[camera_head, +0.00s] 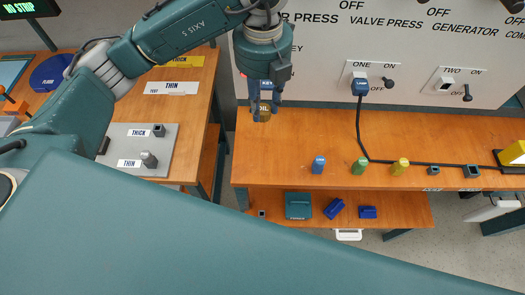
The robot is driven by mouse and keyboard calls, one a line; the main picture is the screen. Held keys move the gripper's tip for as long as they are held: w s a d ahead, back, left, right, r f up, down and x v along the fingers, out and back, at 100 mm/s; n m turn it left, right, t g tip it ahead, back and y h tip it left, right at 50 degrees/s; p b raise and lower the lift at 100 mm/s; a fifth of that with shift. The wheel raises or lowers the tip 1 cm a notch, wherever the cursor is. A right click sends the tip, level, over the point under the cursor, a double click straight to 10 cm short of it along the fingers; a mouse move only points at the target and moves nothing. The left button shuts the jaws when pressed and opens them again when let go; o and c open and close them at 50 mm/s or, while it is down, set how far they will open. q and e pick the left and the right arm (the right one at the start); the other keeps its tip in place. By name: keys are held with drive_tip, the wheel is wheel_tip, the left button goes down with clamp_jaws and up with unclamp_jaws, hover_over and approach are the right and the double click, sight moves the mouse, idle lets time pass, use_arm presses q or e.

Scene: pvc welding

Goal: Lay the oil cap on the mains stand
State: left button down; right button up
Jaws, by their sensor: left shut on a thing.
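My left gripper (264,100) points down above the back left part of the right-hand workbench. It is shut on the oil cap (263,115), a small brown-gold piece with "OIL" lettering. A blue piece marked "KEY" (266,84) shows at the gripper, and I cannot tell whether it hangs on the wall behind. Two small dark square stands, one smaller (433,170) and one larger (472,171), are at the bench's right. Their labels are too small to read, so I cannot tell which is the mains stand. My right gripper is not in view.
Blue (318,164), green (360,166) and yellow (400,166) pieces stand along the workbench (290,140). A black cable (359,130) runs from the wall plug across the bench. A lower shelf (275,210) holds blue and teal boxes. My own arm covers the lower left.

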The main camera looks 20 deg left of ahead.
use_arm(q)
wheel_tip(320, 180, down, 19)
drive_tip(key=shift+r+p, duration=0.2)
drive_tip(key=shift+p, duration=0.7)
drive_tip(key=shift+f, duration=0.1)
drive_tip(key=shift+f, duration=0.1)
drive_tip(key=shift+f, duration=0.15)
drive_tip(key=c, duration=1.3)
unclamp_jaws()
drive_tip(key=shift+c, duration=0.2)
